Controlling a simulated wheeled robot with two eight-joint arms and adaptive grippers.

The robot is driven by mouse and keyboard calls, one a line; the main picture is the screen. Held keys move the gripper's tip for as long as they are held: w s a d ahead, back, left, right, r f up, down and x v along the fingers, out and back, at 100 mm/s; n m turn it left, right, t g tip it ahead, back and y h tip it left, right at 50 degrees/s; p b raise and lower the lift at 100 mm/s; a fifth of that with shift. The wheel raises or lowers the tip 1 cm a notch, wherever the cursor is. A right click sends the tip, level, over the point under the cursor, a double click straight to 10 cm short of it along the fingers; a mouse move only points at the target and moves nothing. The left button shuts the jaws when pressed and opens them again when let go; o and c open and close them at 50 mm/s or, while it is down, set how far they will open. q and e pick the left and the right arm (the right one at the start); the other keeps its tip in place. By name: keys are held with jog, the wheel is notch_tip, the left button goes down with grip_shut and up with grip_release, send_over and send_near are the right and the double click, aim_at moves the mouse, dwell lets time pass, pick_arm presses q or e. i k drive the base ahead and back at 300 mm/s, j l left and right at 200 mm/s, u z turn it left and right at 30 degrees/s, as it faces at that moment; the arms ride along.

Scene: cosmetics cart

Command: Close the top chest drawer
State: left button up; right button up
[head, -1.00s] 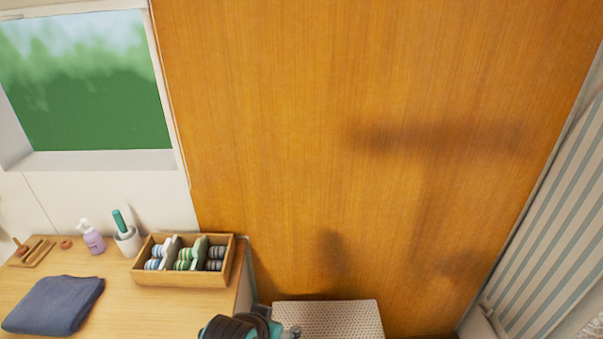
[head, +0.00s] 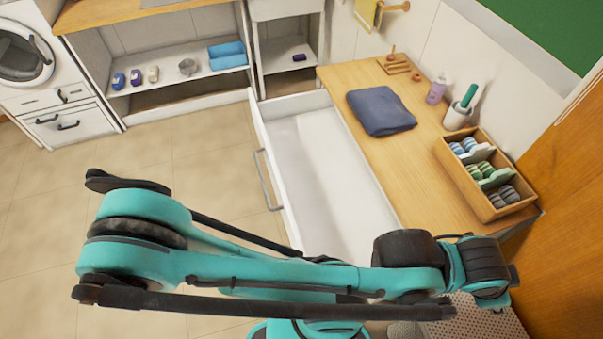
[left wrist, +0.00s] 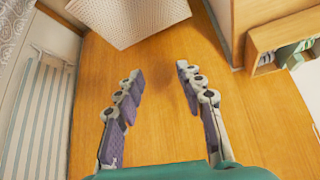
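The top chest drawer (head: 318,150) is white and pulled far out of the wooden-topped chest (head: 430,165) in the head view. It looks empty, and its grey bar handle (head: 267,180) is on the front panel at left. My teal arm crosses the lower part of the head view, in front of the drawer's near end. My left gripper (left wrist: 158,90) shows in the left wrist view with its two fingers apart and nothing between them. It faces the orange wooden surface, away from the drawer. My right gripper is not in view.
A folded blue cloth (head: 381,110), a wooden organizer (head: 487,205), a lilac bottle (head: 437,90) and a white cup (head: 457,116) stand on the chest top. A white perforated box (left wrist: 130,18) is near my left gripper. Tiled floor (head: 175,215) is open left of the drawer.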

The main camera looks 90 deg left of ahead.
aim_at(330, 202)
jog(key=u, duration=0.4)
jog(key=k+u, duration=0.1)
jog(key=u, duration=0.75)
jog(key=k+j+u, duration=0.1)
jog(key=u, duration=0.35)
jog(key=j+u, duration=0.1)
jog(key=u, duration=0.8)
jog(key=j+u, duration=0.15)
jog(key=u, duration=0.75)
jog(key=k+j, duration=0.05)
